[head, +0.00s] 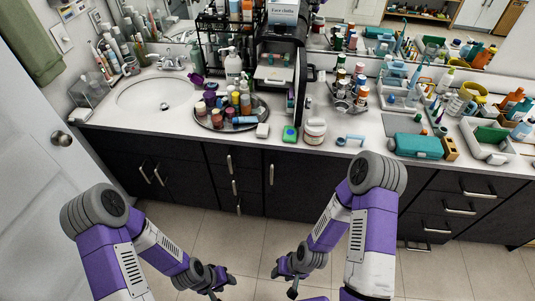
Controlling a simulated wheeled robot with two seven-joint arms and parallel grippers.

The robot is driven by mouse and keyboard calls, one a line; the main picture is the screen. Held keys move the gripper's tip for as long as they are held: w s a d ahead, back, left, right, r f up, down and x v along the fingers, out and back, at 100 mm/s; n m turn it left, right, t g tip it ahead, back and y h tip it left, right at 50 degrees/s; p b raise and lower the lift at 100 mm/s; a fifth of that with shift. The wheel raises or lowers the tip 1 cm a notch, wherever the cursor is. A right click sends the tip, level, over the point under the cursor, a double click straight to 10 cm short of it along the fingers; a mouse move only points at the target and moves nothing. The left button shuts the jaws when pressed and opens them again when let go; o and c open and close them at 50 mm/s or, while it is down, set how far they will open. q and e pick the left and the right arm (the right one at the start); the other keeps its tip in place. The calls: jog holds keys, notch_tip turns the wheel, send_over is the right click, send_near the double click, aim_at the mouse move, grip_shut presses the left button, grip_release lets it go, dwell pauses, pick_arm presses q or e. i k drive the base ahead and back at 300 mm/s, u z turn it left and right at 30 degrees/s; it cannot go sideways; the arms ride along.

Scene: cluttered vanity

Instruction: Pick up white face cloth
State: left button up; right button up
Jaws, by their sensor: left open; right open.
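A white box (284,9) with lettering that seems to read "Face cloths" stands on top of a black organizer (281,42) at the back of the counter. A flat white item (272,74) lies on a shelf of this organizer; I cannot tell whether it is a face cloth. My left gripper (223,287) is open and empty, low over the floor in front of the cabinets. My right gripper (285,281) is also open and empty, low over the floor to its right. Both are well below and apart from the counter.
A round tray (203,122) of bottles, a small white block (262,131), a green-and-blue item (290,133) and a jar (314,131) stand near the counter's front edge. A sink (155,93) is at left. The right counter is crowded. A door (30,190) is at far left.

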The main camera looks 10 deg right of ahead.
aim_at(262, 129)
jog(key=z, duration=0.5)
jog(key=k, duration=0.2)
jog(key=u, duration=1.4)
jog(key=i, duration=0.8)
jog(key=z, duration=0.1)
